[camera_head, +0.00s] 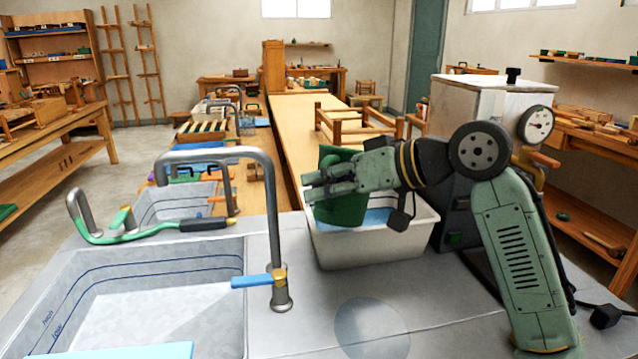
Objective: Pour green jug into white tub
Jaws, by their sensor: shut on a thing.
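The green jug (345,207) is held over the white tub (375,247) and looks tilted. My gripper (318,186) comes in from the right and is shut on the jug, covering part of its side. The white tub stands on the grey counter, and some blue shows inside it that looks like liquid.
A tall grey faucet (272,220) with a blue lever stands left of the tub, beside a large sink (150,300). A metal box with a dial gauge (536,124) stands behind my arm. Wooden rails (350,128) lie on the long table behind. The counter in front of the tub is clear.

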